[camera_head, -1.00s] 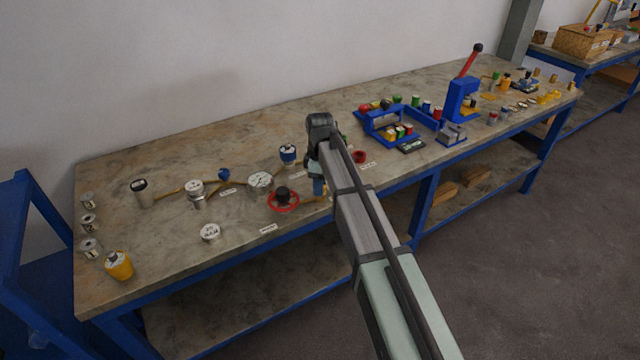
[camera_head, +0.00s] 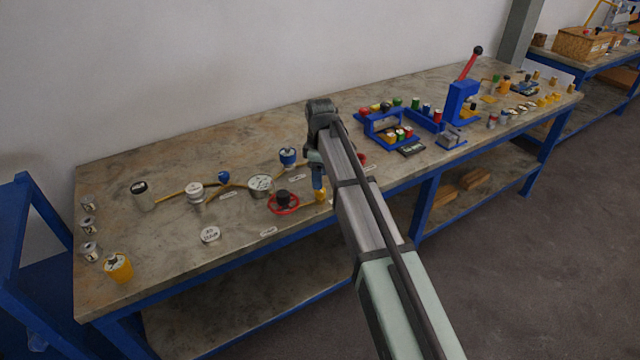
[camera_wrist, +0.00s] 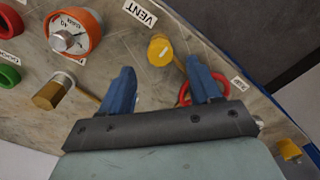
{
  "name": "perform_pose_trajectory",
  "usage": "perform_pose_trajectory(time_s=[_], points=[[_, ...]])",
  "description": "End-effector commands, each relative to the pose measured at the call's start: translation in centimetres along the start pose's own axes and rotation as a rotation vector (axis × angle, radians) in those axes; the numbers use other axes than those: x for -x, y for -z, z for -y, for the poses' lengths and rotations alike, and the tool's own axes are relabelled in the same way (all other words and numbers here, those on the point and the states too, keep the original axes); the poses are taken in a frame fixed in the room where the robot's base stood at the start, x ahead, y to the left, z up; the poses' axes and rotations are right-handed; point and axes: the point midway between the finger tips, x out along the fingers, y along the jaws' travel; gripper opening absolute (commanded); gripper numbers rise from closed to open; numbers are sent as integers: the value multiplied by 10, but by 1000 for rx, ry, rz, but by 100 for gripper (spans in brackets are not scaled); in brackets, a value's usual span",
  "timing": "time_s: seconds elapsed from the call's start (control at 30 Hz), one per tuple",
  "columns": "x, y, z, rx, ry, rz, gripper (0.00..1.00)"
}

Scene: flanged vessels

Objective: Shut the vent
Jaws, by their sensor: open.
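A white label reading VENT (camera_wrist: 140,12) lies on the bench top in the wrist view. A yellow round cap (camera_wrist: 160,50) is just below and right of it; it also shows low by my gripper in the head view (camera_head: 322,196). My gripper (camera_wrist: 162,68) is open, its blue fingers pointing down at the bench. The cap appears between the two fingertips and beyond them; I cannot tell whether they touch it. A red handwheel (camera_head: 283,203) with a black hub stands left of my gripper in the head view. In the wrist view, the right finger partly hides a red ring (camera_wrist: 184,96).
An orange-rimmed dial (camera_wrist: 73,32) and a brass hex fitting (camera_wrist: 50,92) are to the left in the wrist view. In the head view, a round gauge (camera_head: 260,184) and a blue-capped fitting (camera_head: 288,156) stand behind the wheel. A blue rack (camera_head: 385,128) is to the right.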

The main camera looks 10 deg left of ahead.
Motion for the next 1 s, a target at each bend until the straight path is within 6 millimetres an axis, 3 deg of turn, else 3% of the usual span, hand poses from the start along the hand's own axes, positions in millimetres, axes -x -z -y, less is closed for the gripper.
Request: perform_pose_trajectory(time_s=[0.2, 0.5, 1.0], points=[[42, 0, -1, 0, -2, -1, 63], [81, 0, -1, 0, -1, -1, 63], [91, 0, 0, 0, 0, 0, 63]])
